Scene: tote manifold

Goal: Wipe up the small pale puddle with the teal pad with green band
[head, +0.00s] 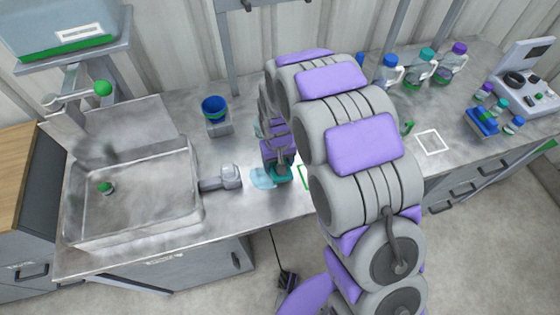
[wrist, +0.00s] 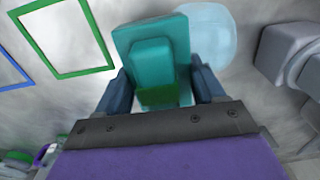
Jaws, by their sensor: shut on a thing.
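The teal pad with green band (wrist: 152,62) is between the fingers of my gripper (wrist: 157,85) in the wrist view, and the gripper is shut on its raised grip. In the head view the pad (head: 281,174) shows below my gripper (head: 280,162), at the worktop. The small pale puddle (head: 262,178) is a light blue patch just left of the pad in the head view. In the wrist view the puddle (wrist: 206,36) lies at the pad's upper right, partly hidden behind it. I cannot tell whether the pad presses on the worktop.
A grey fixture (head: 222,179) stands left of the puddle, beside the sink (head: 130,200). A blue cup (head: 214,108) stands behind. A green outlined rectangle (wrist: 68,40) is marked on the worktop beside the pad. Bottles (head: 389,72) and a blue tray (head: 483,121) are at the right.

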